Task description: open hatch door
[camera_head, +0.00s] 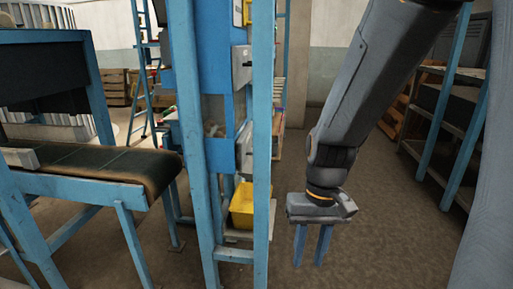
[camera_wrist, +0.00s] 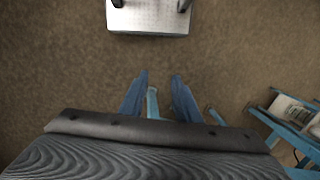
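A tall blue machine cabinet (camera_head: 204,75) stands in the middle of the head view, partly hidden by blue posts. Grey metal plates sit on its right side, an upper one (camera_head: 241,67) and a lower one (camera_head: 244,148). I cannot tell which part is the hatch door. My gripper (camera_head: 308,262) hangs pointing down to the right of the cabinet, apart from it. Its two blue fingers are spread and nothing shows between them. In the wrist view the fingers (camera_wrist: 158,76) also stand apart, over the floor.
A conveyor (camera_head: 90,170) stands at the left. A yellow bin (camera_head: 242,206) sits low behind the blue posts (camera_head: 262,130). A blue shelf rack (camera_head: 445,115) is at the right. Brown floor (camera_head: 385,235) is clear around my gripper. A grey plate (camera_wrist: 147,17) shows atop the wrist view.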

